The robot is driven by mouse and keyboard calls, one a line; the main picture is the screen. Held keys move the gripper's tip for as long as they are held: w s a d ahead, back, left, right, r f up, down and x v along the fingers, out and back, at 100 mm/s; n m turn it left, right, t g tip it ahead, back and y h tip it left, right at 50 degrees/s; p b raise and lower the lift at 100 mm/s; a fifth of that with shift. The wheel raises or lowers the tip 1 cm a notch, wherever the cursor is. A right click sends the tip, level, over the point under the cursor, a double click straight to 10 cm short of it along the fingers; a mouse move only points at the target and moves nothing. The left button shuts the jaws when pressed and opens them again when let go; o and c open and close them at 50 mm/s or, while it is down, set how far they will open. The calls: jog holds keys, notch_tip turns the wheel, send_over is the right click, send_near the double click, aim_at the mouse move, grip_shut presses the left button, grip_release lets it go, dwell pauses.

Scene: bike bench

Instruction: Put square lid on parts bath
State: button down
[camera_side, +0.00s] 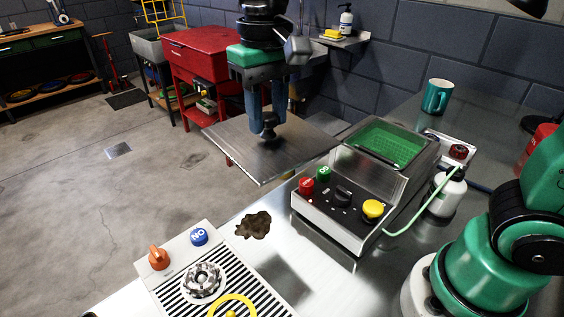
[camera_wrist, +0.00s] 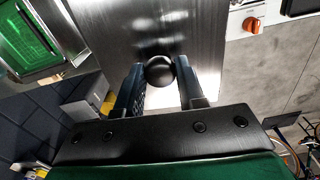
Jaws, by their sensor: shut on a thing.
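The square lid (camera_side: 265,148) is a flat metal plate with a round black knob (camera_side: 269,126) in its middle. My gripper (camera_side: 266,118) is shut on that knob and holds the lid in the air, left of the parts bath. The wrist view shows the knob (camera_wrist: 160,70) between the two blue fingers, with the lid (camera_wrist: 140,25) beyond it. The parts bath (camera_side: 345,187) is a steel box with a control panel in front and an open top showing green liquid (camera_side: 387,143). The green liquid (camera_wrist: 25,40) also shows at the upper left of the wrist view.
A striped panel (camera_side: 215,270) with an orange knob and a blue button stands at the front left. A brown stain (camera_side: 253,225) lies between it and the bath. A white bottle (camera_side: 447,192), a green hose and a teal mug (camera_side: 437,97) are right of the bath.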

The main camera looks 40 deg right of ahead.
jog(key=s+d+f+m, duration=0.1)
jog(key=s+d+m, duration=0.2)
jog(key=d+m, duration=0.75)
jog(key=s+d+f+m, duration=0.1)
jog(key=s+d+m, duration=0.2)
jog(key=d+m, duration=0.75)
jog(key=d+f+n, duration=0.3)
jog(key=f+n, duration=0.1)
jog(key=f, duration=0.1)
jog(key=shift+d+f, duration=0.3)
jog(key=shift+f, duration=0.05)
jog(key=shift+s+f, duration=0.1)
jog(key=shift+f, duration=0.45)
jog(key=shift+c, duration=2.2)
grip_release()
